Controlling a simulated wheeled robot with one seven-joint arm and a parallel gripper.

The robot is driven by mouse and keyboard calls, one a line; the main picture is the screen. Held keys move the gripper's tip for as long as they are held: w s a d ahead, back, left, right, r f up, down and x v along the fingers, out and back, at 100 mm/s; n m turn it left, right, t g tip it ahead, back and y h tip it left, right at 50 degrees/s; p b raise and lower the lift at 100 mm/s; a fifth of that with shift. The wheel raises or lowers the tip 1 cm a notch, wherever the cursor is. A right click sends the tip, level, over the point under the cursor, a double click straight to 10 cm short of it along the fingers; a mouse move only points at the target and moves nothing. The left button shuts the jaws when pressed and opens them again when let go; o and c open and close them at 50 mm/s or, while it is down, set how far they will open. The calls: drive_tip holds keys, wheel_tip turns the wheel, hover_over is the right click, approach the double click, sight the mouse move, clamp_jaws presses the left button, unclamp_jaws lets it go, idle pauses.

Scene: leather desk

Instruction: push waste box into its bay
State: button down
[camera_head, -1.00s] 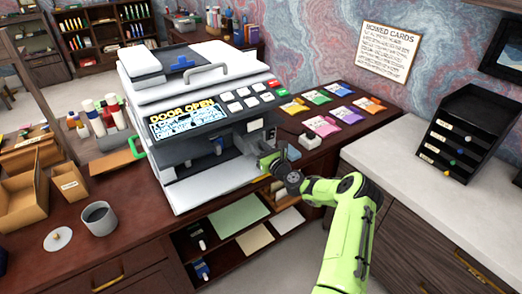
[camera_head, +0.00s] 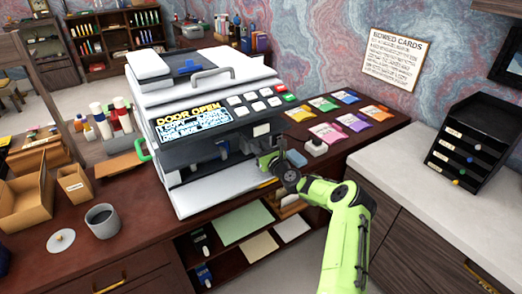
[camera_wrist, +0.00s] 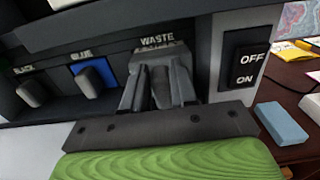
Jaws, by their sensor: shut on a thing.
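The waste box (camera_wrist: 153,57) is a grey block at the bay labelled "WASTE" in the wrist view, right of the bays labelled "BLACK" and "BLUE". My gripper (camera_wrist: 158,95) is shut on its front, with a finger on each side. How deep the box sits in its bay is hidden by the fingers. In the head view my gripper (camera_head: 272,160) is at the right end of the open front of the white copier (camera_head: 205,85). The copier's screen (camera_head: 190,120) reads "DOOR OPEN", and its white front door (camera_head: 222,188) lies folded down.
An OFF/ON switch (camera_wrist: 246,62) is just right of the waste bay. A blue block (camera_wrist: 282,123) lies on the desk beside the copier. Coloured packets (camera_head: 328,133) lie further right. A cup (camera_head: 102,220) stands at the left.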

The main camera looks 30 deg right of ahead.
drive_tip(key=shift+w+a+b, duration=0.1)
drive_tip(key=shift+w+b, duration=1.65)
drive_tip(key=shift+w, duration=0.6)
drive_tip(key=c, duration=0.8)
unclamp_jaws()
drive_tip(key=s+p, duration=0.1)
drive_tip(key=s, duration=1.4)
drive_tip(key=shift+s+f, duration=0.15)
drive_tip(key=shift+s, duration=0.2)
